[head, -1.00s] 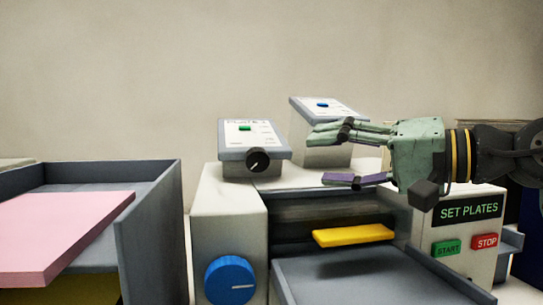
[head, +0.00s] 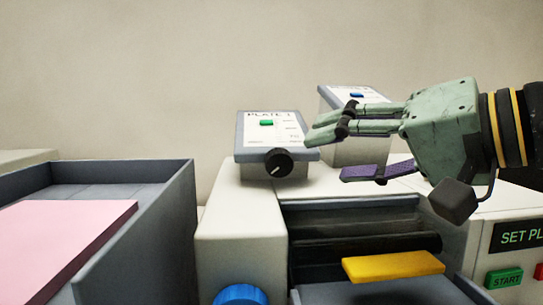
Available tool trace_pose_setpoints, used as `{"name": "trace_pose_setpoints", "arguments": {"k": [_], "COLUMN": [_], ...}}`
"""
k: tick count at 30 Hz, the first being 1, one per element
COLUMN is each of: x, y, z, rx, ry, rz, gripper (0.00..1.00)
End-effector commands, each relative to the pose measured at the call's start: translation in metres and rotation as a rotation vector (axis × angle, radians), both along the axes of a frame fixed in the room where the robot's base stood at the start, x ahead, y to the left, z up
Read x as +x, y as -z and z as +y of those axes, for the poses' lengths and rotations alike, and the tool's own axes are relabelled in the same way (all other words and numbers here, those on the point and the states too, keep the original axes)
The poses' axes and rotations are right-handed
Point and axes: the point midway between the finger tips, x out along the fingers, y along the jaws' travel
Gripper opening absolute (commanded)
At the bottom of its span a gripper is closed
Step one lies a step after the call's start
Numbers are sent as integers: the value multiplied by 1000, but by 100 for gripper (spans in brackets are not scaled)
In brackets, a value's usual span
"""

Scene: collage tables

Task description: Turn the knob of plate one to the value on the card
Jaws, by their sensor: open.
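The plate one box (head: 270,135) is a grey and white sloped panel with a green marker and small print, standing on top of the white machine. Its black knob (head: 278,162) is on the front edge, with a white pointer line whose exact setting is too small to read. My gripper (head: 328,157) is open and empty, to the right of the box, its fingers pointing left. The upper fingers reach near the box's right edge, and the purple-padded finger is lower. No gap to the knob is closed. A card with a value cannot be made out.
A second sloped box (head: 350,97) with a blue marker stands behind my fingers. A yellow block (head: 393,266) sits in the machine's front opening. A blue knob (head: 240,295), a green START button (head: 504,278) and a grey tray with a pink sheet (head: 60,240) are nearby.

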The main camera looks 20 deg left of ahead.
Motion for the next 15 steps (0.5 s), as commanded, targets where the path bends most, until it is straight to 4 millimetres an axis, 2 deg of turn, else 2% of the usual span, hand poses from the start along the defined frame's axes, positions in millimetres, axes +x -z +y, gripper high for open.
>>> {"name": "trace_pose_setpoints", "arguments": {"k": [9, 15], "x": [26, 39], "y": [12, 20], "z": [52, 76], "rx": [-3, -1], "ry": [-4, -3], "rz": [1, 0], "gripper": [53, 53]}}
